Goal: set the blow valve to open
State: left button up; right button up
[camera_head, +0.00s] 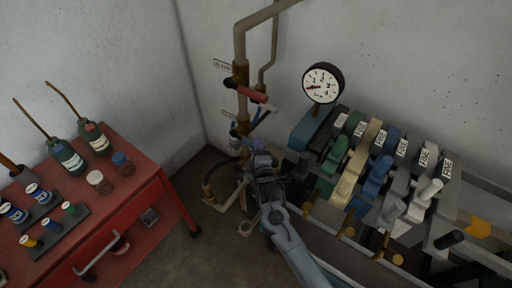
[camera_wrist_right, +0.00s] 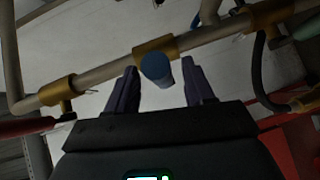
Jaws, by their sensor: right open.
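A vertical pipe with brass valves stands in the corner. Its upper valve has a red handle (camera_head: 252,95), sticking out to the right, with a small label (camera_head: 222,65) beside it. The labels are too small to read surely, so I cannot tell which valve is the blow valve. My right gripper (camera_head: 258,158) is beside the lower pipe, partly hiding it. In the right wrist view its fingers (camera_wrist_right: 159,72) are open on either side of a blue-ended handle (camera_wrist_right: 155,68), with gaps showing. My left gripper is out of view.
A round gauge (camera_head: 322,84) and a row of tagged levers (camera_head: 375,175) stand right of my right arm. A red cart (camera_head: 140,205) with bottles and jars is at left. The wrist view also shows a red handle (camera_wrist_right: 25,127) at left and a dark hose (camera_wrist_right: 262,75) at right.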

jog(key=shift+w+f, duration=0.15)
jog(key=shift+w, duration=0.65)
jog(key=shift+c, duration=0.3)
grip_shut()
